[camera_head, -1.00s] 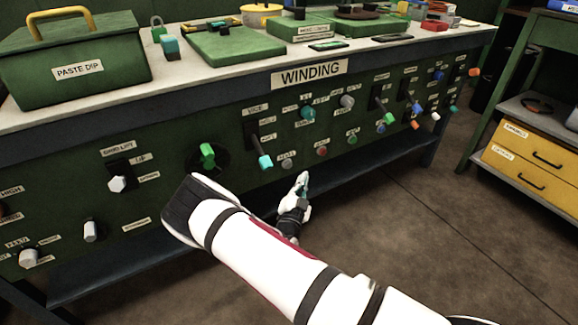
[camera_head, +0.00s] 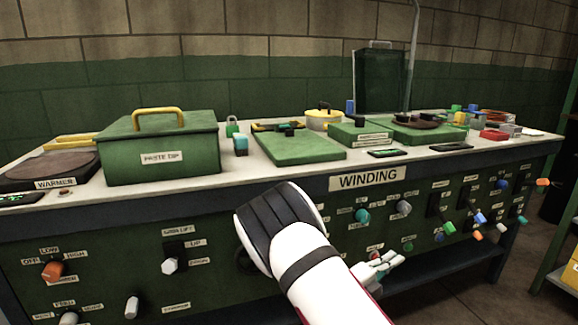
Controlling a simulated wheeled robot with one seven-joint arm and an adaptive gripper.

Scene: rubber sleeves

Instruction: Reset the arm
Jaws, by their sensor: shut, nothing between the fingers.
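My white arm rises from the bottom of the view in front of the green bench, with its dark-banded elbow covering part of the control panel (camera_head: 220,275). My gripper (camera_head: 388,262) shows small behind and right of the arm, in front of the panel's lower part below the WINDING label (camera_head: 367,179). Its fingers look closed with nothing visible between them. The arm hides part of the gripper's wrist and some of the knobs.
The bench top (camera_head: 250,178) carries a green PASTE DIP box (camera_head: 160,160), a round warmer (camera_head: 48,168), green plates (camera_head: 290,148) and a yellow-topped pot (camera_head: 323,120). Knobs and levers stick out of the panel near my gripper. Open floor (camera_head: 480,275) lies at the lower right.

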